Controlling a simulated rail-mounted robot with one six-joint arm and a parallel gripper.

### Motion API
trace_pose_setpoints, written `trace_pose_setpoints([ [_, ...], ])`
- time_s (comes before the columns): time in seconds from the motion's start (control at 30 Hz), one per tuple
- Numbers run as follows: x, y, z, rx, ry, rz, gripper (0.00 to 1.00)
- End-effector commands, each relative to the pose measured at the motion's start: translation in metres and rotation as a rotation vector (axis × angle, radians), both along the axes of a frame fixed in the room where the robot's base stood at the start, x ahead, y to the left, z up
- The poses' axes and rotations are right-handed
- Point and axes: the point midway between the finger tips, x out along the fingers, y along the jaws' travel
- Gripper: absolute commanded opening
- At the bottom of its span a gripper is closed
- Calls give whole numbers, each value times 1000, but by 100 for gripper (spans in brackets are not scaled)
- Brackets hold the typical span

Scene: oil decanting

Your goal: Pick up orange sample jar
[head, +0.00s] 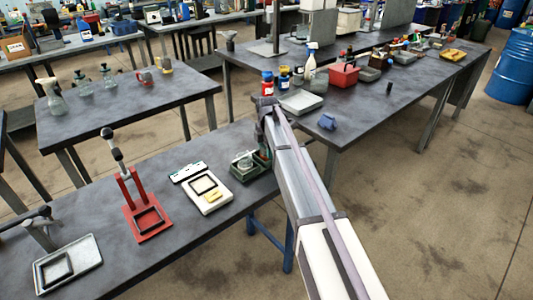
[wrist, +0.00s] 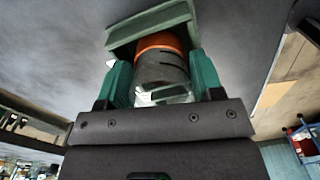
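In the wrist view the orange sample jar (wrist: 160,62) sits between the two teal fingers of my gripper (wrist: 163,80). It has an orange band, a dark grey part and a clear glass part nearer the palm. The fingers stand close along both sides of the jar; whether they press on it I cannot tell. A green holder or tray edge (wrist: 150,27) lies just beyond the jar. In the head view my gripper (head: 264,155) is low at the near bench's right end, beside a green-grey tray (head: 243,172), and my arm hides most of it. The jar is not clear there.
On the near bench (head: 205,228) stand a white balance (head: 212,205), a red stand (head: 150,235) and a grey tray (head: 85,270). Bare bench lies between the balance and red stand.

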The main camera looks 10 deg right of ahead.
Motion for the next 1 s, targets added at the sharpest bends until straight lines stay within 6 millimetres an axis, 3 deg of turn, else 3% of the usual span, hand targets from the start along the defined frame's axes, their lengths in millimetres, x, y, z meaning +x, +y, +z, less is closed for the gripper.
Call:
trace_pose_setpoints([
  [0.3,0,0,0,0,0,0,30],
  [0.57,0,0,3,0,0,0,29],
  [0.67,0,0,16,0,0,0,29],
  [1.0,0,0,95,0,-1,0,29],
])
